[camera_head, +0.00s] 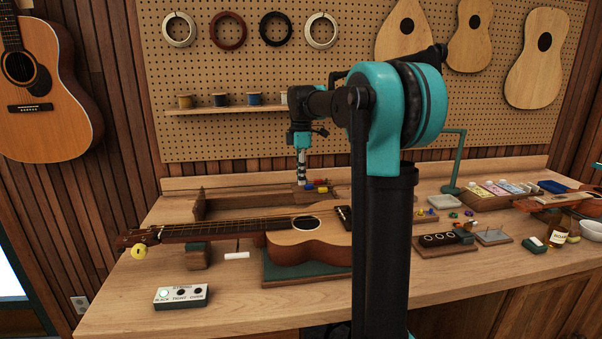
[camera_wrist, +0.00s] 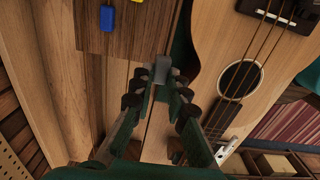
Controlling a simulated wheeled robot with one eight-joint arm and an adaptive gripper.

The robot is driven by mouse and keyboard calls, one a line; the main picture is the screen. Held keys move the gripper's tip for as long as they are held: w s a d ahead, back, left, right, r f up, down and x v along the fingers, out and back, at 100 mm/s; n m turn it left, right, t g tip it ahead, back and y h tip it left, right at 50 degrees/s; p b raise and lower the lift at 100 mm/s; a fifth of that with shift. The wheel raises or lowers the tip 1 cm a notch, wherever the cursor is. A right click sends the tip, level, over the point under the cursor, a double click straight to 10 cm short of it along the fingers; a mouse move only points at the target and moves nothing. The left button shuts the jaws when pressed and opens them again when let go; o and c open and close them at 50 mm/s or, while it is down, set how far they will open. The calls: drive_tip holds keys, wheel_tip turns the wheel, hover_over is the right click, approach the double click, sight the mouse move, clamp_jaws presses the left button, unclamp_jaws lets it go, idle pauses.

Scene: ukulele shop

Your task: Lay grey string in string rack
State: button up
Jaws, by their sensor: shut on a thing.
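My gripper (camera_wrist: 158,80) is shut on a small grey piece (camera_wrist: 161,68), which I take to be the grey string, held between the fingertips. In the head view my gripper (camera_head: 302,179) points down behind the ukulele. A dark wooden board (camera_wrist: 95,48), probably the string rack, lies beside the grey piece. A blue piece (camera_wrist: 107,18) and a yellow piece (camera_wrist: 137,1) are on it. Whether the grey piece touches the board cannot be told.
The ukulele (camera_head: 306,238) lies on a green-topped support (camera_head: 300,276) in front of my gripper. A labelled switch box (camera_head: 181,296) stands at the front left. A shelf with spools (camera_head: 220,100) hangs behind. Small parts trays (camera_head: 495,192) fill the right side.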

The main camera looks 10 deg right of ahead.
drive_tip(key=shift+f, duration=2.65)
drive_tip(key=o, duration=0.9)
drive_tip(key=shift+o, duration=0.4)
drive_tip(key=shift+o, duration=0.9)
drive_tip(key=shift+r, duration=0.1)
drive_tip(key=shift+r, duration=3.4)
